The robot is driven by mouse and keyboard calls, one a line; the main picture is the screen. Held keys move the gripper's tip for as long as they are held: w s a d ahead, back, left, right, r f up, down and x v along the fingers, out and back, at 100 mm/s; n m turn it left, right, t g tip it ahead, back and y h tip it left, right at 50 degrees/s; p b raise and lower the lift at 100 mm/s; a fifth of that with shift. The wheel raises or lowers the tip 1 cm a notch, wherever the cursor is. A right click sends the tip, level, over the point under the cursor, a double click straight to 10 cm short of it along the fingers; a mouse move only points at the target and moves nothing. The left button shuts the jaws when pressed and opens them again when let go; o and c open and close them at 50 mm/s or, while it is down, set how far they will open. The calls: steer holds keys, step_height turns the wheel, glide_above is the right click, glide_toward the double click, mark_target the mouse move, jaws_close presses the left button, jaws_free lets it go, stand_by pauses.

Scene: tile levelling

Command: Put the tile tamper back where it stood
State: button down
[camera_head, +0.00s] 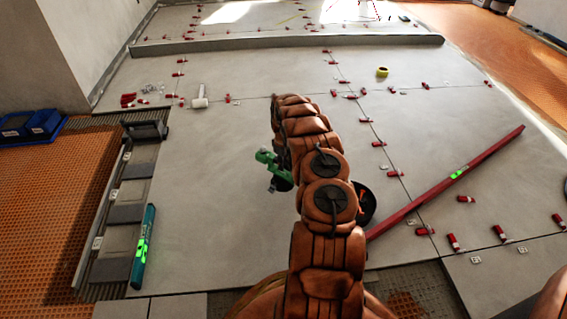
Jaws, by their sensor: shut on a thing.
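My arm reaches up the middle of the view and bends over. My gripper (281,179) is mostly hidden behind it. A green and dark tool (266,158), which I take for the tile tamper, shows at the left side of the arm, at the gripper. The gripper is shut on it. The fingers' contact is hidden, and I cannot tell whether the tool touches the tiles. Large grey floor tiles (220,215) lie below it.
A dark disc (365,206) is partly hidden right of my arm. A long red level (480,160) lies diagonally right. A teal level (143,250) lies left. A white-headed mallet (200,97), yellow tape roll (382,72) and several red wedges (379,144) lie around.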

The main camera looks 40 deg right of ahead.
mark_target(284, 173)
steer(key=shift+f+b, duration=1)
steer(key=shift+f, duration=0.9)
steer(key=shift+f+p, duration=0.1)
steer(key=shift+p, duration=0.55)
steer(key=shift+f+p, duration=0.35)
steer(key=shift+f, duration=0.3)
stand_by(1.4)
steer(key=c, duration=0.9)
jaws_free()
steer(key=shift+s, duration=0.1)
steer(key=shift+a+r, duration=0.1)
steer(key=shift+r, duration=5.85)
